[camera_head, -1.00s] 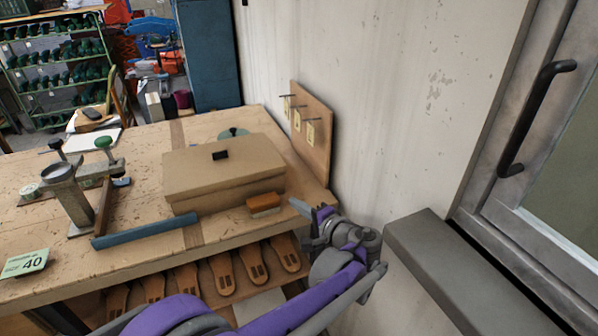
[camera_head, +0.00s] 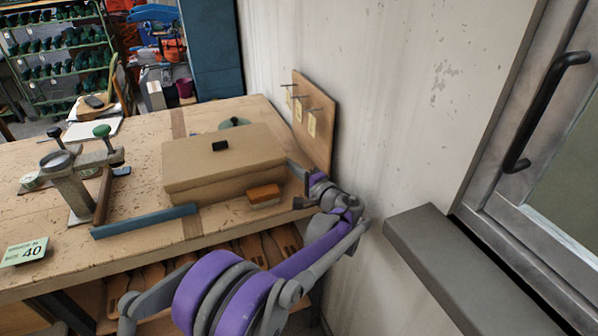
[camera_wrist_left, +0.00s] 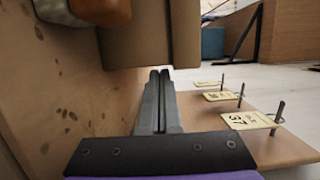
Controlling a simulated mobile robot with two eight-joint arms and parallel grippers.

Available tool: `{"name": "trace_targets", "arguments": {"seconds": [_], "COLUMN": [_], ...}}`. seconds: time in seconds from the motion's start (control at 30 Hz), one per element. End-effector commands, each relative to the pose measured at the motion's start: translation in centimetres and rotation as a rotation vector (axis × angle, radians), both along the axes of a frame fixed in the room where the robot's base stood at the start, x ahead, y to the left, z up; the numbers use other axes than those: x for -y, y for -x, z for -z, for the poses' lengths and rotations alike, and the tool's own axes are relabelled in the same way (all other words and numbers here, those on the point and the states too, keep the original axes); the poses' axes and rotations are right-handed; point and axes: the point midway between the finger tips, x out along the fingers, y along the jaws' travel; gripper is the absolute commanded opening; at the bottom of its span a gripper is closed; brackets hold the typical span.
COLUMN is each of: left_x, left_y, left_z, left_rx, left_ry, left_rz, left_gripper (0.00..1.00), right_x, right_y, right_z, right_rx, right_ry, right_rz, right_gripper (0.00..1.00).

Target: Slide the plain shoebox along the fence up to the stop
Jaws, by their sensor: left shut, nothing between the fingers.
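The plain shoebox (camera_head: 222,164), a brown box with a small black patch on its lid, lies flat on the workbench. A long blue bar (camera_head: 145,221), which may be the fence, lies in front and to the left of it. I cannot tell which thing is the stop. My left gripper (camera_head: 294,168) is shut and empty at the box's right end. In the left wrist view its closed fingers (camera_wrist_left: 160,78) point at the box (camera_wrist_left: 146,38); I cannot tell whether they touch it. My right gripper is not in view.
An orange-backed brush (camera_head: 264,194) lies just in front of the box. A pegboard with tags (camera_head: 314,118) stands by the wall behind my gripper. A metal fixture with knobs (camera_head: 77,183) and a green "40" card (camera_head: 24,251) are at left. A grey ledge (camera_head: 450,265) is at right.

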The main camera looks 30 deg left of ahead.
Motion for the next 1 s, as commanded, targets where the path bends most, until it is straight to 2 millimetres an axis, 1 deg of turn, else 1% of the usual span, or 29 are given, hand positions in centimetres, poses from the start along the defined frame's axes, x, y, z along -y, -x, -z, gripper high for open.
{"name": "trace_targets", "arguments": {"seconds": [0.37,0.47,0.6,0.67,1.0], "left_x": [-0.2,-0.7,-2.2,-2.6,-2.6], "left_y": [-0.1,0.5,2.2,2.7,2.7], "left_z": [0.0,0.0,0.0,0.1,0.0], "left_rx": [0.0,0.0,0.0,0.0,0.0], "left_ry": [0.0,0.0,0.0,0.0,0.001], "left_rz": [0.001,0.0,-0.002,0.0,0.001], "left_gripper": [0.0,0.0,0.0,0.0,0.0], "right_x": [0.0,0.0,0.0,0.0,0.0], "right_y": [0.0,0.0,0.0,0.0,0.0], "right_z": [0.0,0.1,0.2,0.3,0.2], "right_rx": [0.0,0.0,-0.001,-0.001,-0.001], "right_ry": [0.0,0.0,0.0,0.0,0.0], "right_rz": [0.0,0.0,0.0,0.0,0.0], "right_gripper": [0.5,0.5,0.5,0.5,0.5]}}
